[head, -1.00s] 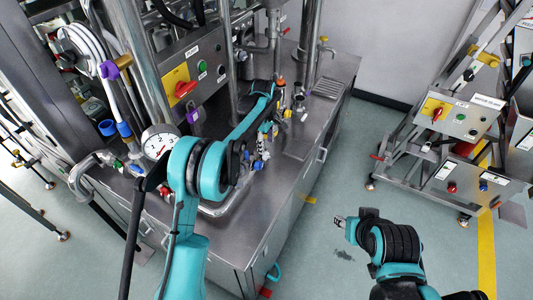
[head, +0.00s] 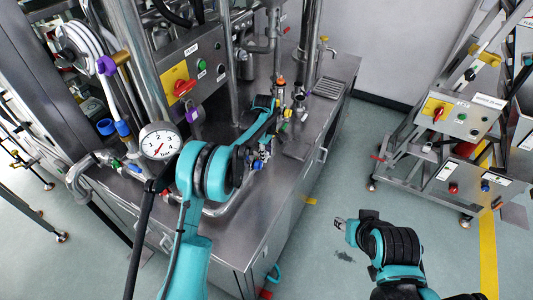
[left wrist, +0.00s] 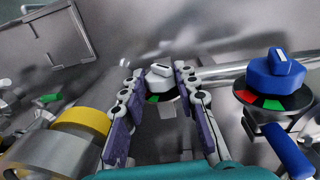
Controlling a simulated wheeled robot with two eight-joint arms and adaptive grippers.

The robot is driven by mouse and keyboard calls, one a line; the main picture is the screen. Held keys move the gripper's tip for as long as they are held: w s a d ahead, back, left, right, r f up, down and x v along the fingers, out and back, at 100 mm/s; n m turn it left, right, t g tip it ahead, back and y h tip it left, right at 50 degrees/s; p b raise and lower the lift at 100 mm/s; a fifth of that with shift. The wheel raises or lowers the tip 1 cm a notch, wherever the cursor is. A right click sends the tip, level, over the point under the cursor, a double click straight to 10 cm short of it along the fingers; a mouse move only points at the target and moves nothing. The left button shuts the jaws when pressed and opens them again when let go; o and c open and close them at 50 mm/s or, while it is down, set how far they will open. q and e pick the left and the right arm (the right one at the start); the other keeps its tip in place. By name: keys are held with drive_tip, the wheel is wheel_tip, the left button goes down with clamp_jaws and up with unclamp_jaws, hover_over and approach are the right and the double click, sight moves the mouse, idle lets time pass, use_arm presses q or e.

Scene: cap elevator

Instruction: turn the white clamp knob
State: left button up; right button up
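The white clamp knob (left wrist: 160,74) shows in the left wrist view, with a green and red marked dark base beneath it. My left gripper (left wrist: 158,76) is open, its two purple-padded fingers on either side of the knob, with gaps visible between. I cannot tell whether a fingertip touches it. In the head view my left arm reaches over the steel bench (head: 240,215), and its hand and the white knob are too small and covered to make out. My right gripper (head: 341,223) is over the floor, away from the bench; its finger state is unclear.
A blue knob (left wrist: 276,68) on a similar base stands right of the white one. A yellow-ringed cylinder (left wrist: 82,124) is at the left. A pressure gauge (head: 159,141) and a control panel with a red switch (head: 184,88) stand near my left arm.

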use_arm(q)
drive_tip(key=shift+w+d+g+y+p, duration=0.15)
drive_tip(key=shift+g+y+p, duration=0.1)
drive_tip(key=shift+g, duration=0.45)
drive_tip(key=shift+w+a+g+y+p, duration=0.15)
drive_tip(key=shift+g+y, duration=0.1)
drive_tip(key=shift+g, duration=0.45)
drive_tip(key=shift+d, duration=0.1)
drive_tip(key=shift+s, duration=0.1)
drive_tip(key=o, duration=1.2)
drive_tip(key=shift+c, duration=0.2)
wheel_tip(320, 180, up, 10)
